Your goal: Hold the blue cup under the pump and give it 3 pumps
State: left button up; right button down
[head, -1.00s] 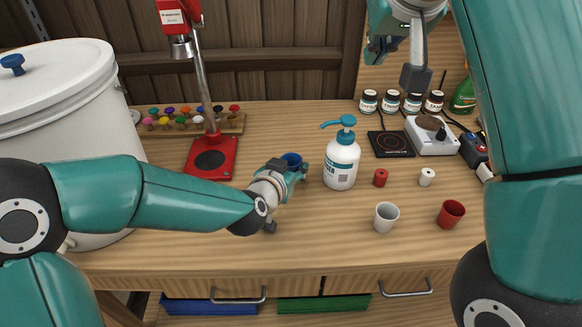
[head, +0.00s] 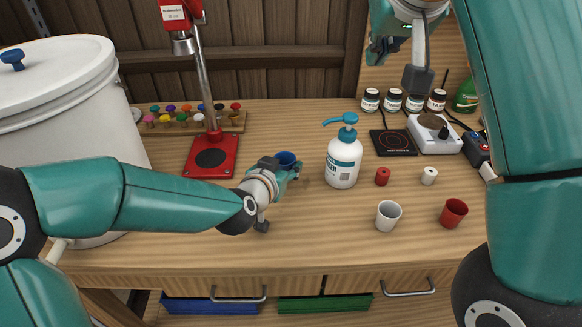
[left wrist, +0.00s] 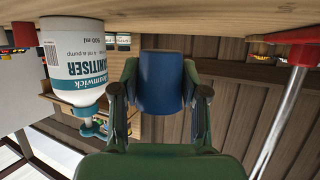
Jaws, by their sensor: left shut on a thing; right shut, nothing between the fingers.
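The blue cup (head: 287,157) is in the grasp of my left gripper (head: 290,169), left of the pump bottle; in the left wrist view the cup (left wrist: 162,80) sits between the two fingers. The white sanitiser pump bottle (head: 343,163) with a blue pump head (head: 343,119) stands upright on the table. Its spout points left, toward the cup's side, and a gap separates cup and bottle. The bottle also shows in the left wrist view (left wrist: 75,62). My right gripper (head: 385,47) is raised high above the back right of the table, empty and shut.
A red press stand (head: 209,156) and a large white tub (head: 60,120) are left. A black hotplate (head: 393,143) is right.

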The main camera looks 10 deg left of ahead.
pick_arm(q)
jog(key=shift+s+a+f+b, duration=0.1)
jog(key=shift+s+a+b, duration=0.35)
jog(key=shift+a, duration=0.45)
jog(key=shift+s+a+r+b, duration=0.1)
jog(key=shift+s+a+b, duration=0.35)
jog(key=shift+a, duration=0.4)
jog(key=shift+s+a+f+b, duration=0.1)
jog(key=shift+s+a+b, duration=0.2)
jog(key=shift+a+b, duration=0.45)
jog(key=shift+s+a, duration=0.15)
jog(key=shift+a, duration=0.2)
jog(key=shift+s, duration=0.1)
